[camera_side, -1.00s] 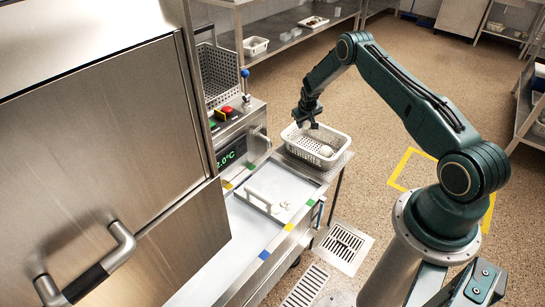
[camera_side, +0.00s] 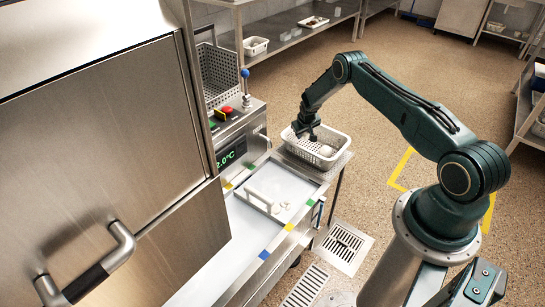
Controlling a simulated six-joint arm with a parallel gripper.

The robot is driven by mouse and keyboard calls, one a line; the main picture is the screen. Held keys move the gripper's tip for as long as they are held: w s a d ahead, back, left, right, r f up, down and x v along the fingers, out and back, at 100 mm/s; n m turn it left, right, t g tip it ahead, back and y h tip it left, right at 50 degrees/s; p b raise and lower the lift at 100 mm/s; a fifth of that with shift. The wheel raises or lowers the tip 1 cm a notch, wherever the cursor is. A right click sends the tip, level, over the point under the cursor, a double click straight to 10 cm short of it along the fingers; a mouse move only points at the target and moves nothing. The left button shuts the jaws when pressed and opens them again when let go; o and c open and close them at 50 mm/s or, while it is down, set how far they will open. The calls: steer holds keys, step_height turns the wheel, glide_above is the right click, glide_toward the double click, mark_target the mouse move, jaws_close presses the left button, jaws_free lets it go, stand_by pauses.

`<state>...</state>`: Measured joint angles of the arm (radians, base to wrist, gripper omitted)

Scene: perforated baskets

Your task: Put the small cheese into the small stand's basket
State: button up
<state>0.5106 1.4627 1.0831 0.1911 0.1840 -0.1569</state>
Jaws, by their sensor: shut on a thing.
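A white perforated basket (camera_side: 330,164) stands on the small metal stand (camera_side: 346,160) at the end of the counter. My gripper (camera_side: 311,139) points down into the left part of this basket. It is shut on the small cheese, a little white piece that is mostly hidden now by the fingers and the basket. Another round white piece (camera_side: 326,150) lies in the basket, just right of my gripper. I cannot tell whether the held cheese touches the basket floor.
A white tray (camera_side: 270,190) with small white pieces (camera_side: 284,205) lies on the counter. A grey perforated basket (camera_side: 218,76) stands behind the control box (camera_side: 238,125). A large steel cabinet (camera_side: 100,150) fills the left. Floor right of the stand is clear.

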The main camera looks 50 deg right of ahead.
steer(key=shift+f, duration=1.55)
steer(key=o, duration=1)
steer(key=shift+o, duration=0.2)
steer(key=shift+r, duration=4)
steer(key=shift+r, duration=0.1)
